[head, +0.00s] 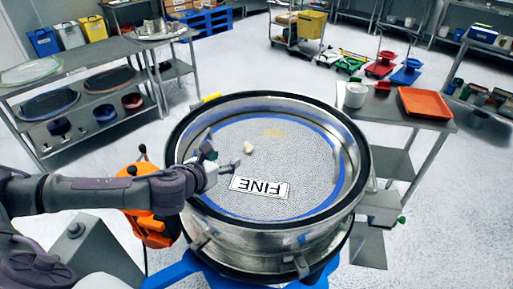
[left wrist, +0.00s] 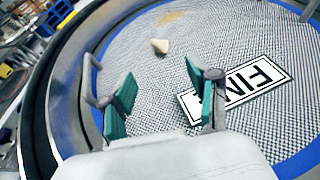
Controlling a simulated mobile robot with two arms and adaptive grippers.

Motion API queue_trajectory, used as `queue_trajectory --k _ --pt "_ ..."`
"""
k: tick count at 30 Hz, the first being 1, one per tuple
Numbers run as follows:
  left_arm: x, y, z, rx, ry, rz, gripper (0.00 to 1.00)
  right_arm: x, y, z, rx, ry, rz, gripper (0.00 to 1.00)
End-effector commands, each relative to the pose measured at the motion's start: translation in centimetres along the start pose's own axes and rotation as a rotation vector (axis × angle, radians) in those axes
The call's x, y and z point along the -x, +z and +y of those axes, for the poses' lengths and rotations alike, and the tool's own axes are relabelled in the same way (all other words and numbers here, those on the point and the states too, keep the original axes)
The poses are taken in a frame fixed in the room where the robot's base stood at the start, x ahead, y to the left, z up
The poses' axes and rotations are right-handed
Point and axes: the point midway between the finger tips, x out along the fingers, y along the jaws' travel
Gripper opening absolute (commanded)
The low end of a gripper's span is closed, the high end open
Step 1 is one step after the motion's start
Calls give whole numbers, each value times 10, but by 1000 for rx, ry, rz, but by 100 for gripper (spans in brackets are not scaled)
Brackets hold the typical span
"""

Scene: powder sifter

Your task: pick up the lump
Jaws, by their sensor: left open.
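The lump (head: 248,147) is a small pale beige piece lying on the mesh of the round metal sifter (head: 350,150). In the left wrist view the lump (left wrist: 160,46) lies beyond my fingertips, apart from them. My left gripper (head: 222,160) reaches over the sifter's left rim, close to the lump. In the left wrist view the left gripper (left wrist: 165,95) is open, its teal-padded fingers spread with nothing between them. My right gripper is not in view.
A "FINE" label (head: 260,187) lies on the mesh near the gripper. A faint tan powder patch (head: 273,132) lies behind the lump. The sifter's raised rim surrounds the mesh. A side table with an orange tray (head: 425,103) stands at right.

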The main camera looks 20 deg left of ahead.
Motion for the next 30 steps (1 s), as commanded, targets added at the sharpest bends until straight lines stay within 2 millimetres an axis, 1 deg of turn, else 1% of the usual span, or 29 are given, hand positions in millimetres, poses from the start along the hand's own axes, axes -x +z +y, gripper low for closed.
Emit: queue_trajectory --k 1,5,8,12,14,18,23,25,30 --pt "-2 -4 3 -17 3 -2 60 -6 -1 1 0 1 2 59" --pt "-12 -2 5 -31 3 -5 60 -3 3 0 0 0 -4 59" --pt "-29 -1 4 -29 3 -5 60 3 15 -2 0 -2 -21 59" --pt "-58 0 4 -29 3 -5 60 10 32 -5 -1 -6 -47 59" --pt "-68 -1 4 -30 4 -5 60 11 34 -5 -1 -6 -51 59" --pt "-84 -2 4 -30 3 -4 60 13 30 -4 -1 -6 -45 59" --pt "-92 -3 4 -30 3 -3 60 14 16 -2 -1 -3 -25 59" --pt "-98 -3 3 -29 3 -3 60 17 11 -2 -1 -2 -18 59" --pt "-122 -6 0 -29 4 -3 60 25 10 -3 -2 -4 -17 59"
